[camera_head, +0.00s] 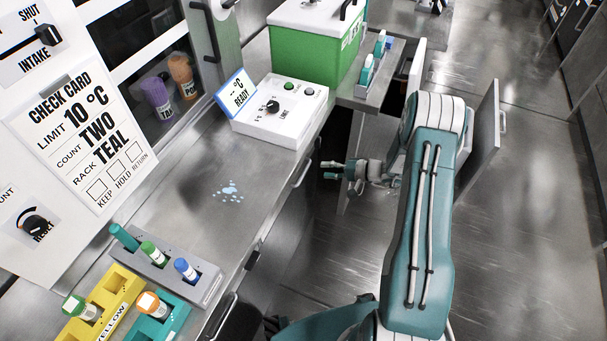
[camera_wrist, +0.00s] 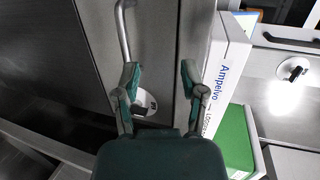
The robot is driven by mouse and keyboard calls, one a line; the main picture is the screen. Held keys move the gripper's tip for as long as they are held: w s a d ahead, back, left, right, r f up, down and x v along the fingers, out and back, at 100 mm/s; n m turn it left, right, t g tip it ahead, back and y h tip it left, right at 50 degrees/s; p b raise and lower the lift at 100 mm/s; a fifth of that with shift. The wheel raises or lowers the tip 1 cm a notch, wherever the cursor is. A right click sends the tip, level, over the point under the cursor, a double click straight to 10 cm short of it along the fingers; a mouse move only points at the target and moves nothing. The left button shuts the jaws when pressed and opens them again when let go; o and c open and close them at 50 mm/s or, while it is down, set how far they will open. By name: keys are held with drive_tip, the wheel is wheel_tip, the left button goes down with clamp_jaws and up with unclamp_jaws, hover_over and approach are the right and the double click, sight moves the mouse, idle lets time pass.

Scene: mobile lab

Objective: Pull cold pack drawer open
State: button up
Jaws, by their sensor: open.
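My gripper (camera_head: 334,170) is open, in front of the counter's front face in the head view. A bar handle (camera_head: 301,172) on that face lies just left of its fingertips. In the wrist view my gripper (camera_wrist: 158,75) has its two fingers spread with nothing between them. A metal bar handle (camera_wrist: 123,32) on a grey front (camera_wrist: 157,30) shows above the left fingertip; I cannot tell whether they touch. A white round label (camera_wrist: 147,104) shows between the fingers, partly hidden. No readable label shows which front is the cold pack drawer.
A white control box (camera_head: 285,115) and green cooler (camera_head: 315,45) stand on the counter. A panel with a handle (camera_head: 485,130) stands out right of my arm. Tube racks (camera_head: 205,287) are at lower left. A white box (camera_wrist: 222,75) lies right of the fingers.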

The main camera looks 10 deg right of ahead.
drive_tip(key=m+t, duration=0.2)
approach(304, 173)
drive_tip(key=x, duration=1)
drive_tip(key=shift+a+f, duration=0.1)
drive_tip(key=shift+f, duration=0.3)
clamp_jaws()
